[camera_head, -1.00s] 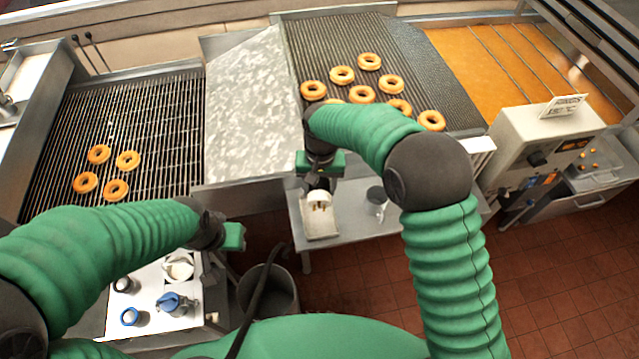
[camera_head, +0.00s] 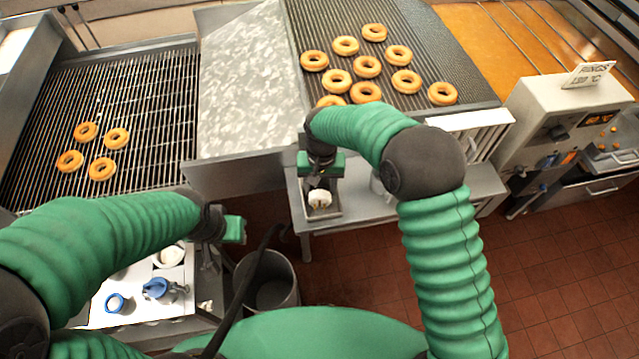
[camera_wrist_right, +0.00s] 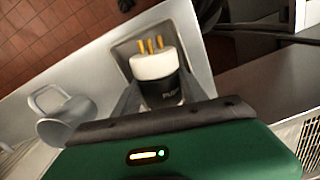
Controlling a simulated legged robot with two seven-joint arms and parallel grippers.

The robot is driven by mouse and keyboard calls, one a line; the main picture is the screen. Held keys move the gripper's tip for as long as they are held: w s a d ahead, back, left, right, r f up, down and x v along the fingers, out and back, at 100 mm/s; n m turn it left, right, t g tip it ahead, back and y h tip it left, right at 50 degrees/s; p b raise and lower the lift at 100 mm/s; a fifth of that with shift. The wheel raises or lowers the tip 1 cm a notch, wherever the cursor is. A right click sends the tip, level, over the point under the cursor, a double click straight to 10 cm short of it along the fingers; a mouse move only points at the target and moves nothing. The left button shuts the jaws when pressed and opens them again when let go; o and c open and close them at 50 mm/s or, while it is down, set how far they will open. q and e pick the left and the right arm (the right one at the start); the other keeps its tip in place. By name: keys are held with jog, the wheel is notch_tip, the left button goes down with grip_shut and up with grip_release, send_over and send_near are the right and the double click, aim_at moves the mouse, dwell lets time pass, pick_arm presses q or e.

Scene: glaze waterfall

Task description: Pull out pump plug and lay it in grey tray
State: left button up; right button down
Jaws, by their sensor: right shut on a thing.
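The pump plug (camera_wrist_right: 155,67) is a white and black plug with brass pins, seen close in the right wrist view. In the head view the plug (camera_head: 319,198) shows as a white end under my right gripper (camera_head: 320,186). My right gripper is shut on it, and it is over the grey tray (camera_head: 333,213). The tray's rim also shows in the right wrist view (camera_wrist_right: 121,50); whether the plug touches the tray floor I cannot tell. My left gripper (camera_head: 236,230) is over the white workstation at the left; its fingers are too unclear to read.
A metal mug (camera_wrist_right: 66,117) stands beside the tray on the steel shelf (camera_head: 450,187). A grey bin (camera_head: 284,272) with a dark hose stands on the floor. A control box (camera_head: 545,125) is at right. Doughnuts (camera_head: 367,66) lie on the racks behind.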

jog(key=shift+a+f, duration=0.1)
jog(key=c, duration=0.6)
grip_release()
jog(key=shift+o, duration=0.2)
jog(key=shift+r, duration=0.3)
notch_tip(320, 180, up, 16)
jog(key=b, duration=0.2)
jog(key=shift+d, duration=0.25)
jog(key=shift+w, duration=0.1)
